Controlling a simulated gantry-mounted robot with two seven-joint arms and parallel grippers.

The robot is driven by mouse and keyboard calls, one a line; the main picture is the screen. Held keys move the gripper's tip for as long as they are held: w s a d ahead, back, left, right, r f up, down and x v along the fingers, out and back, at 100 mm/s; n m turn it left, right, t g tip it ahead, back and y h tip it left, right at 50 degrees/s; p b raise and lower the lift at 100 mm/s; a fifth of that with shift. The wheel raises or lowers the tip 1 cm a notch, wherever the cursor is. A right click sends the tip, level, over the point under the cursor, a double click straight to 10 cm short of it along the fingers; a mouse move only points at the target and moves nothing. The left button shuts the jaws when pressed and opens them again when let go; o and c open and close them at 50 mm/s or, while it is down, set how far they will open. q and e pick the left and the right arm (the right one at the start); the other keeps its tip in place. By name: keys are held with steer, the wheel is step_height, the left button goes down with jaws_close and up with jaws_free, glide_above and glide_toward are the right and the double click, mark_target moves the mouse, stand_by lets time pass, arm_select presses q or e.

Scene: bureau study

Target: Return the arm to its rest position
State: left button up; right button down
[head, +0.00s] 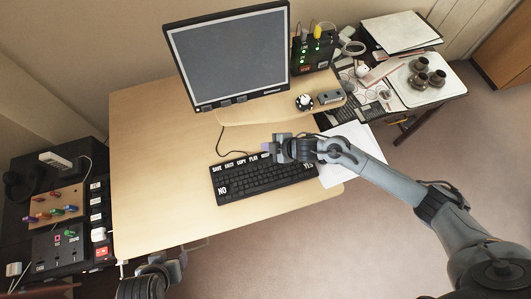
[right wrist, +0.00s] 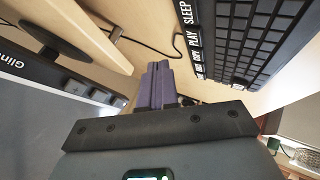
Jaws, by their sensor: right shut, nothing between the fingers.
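My right arm (head: 395,185) comes in from the right and reaches over the desk. Its gripper (head: 268,147) is above the back edge of the black keyboard (head: 262,178), near its upper right part. In the right wrist view the purple fingers (right wrist: 158,84) are together with nothing between them; the keyboard (right wrist: 255,38) lies beyond them with its labelled keys. Whether the fingertips touch anything is unclear. My left gripper (head: 165,266) is partly in view low at the desk's front left edge, and its jaws are too unclear to read.
A monitor (head: 230,56) stands at the back of the wooden desk (head: 155,170). White paper (head: 350,150) lies under my right forearm. A side table with a tray (head: 415,92) and small pots is at the right. A panel of switches (head: 60,215) is at the left.

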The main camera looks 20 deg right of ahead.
stand_by(0.5)
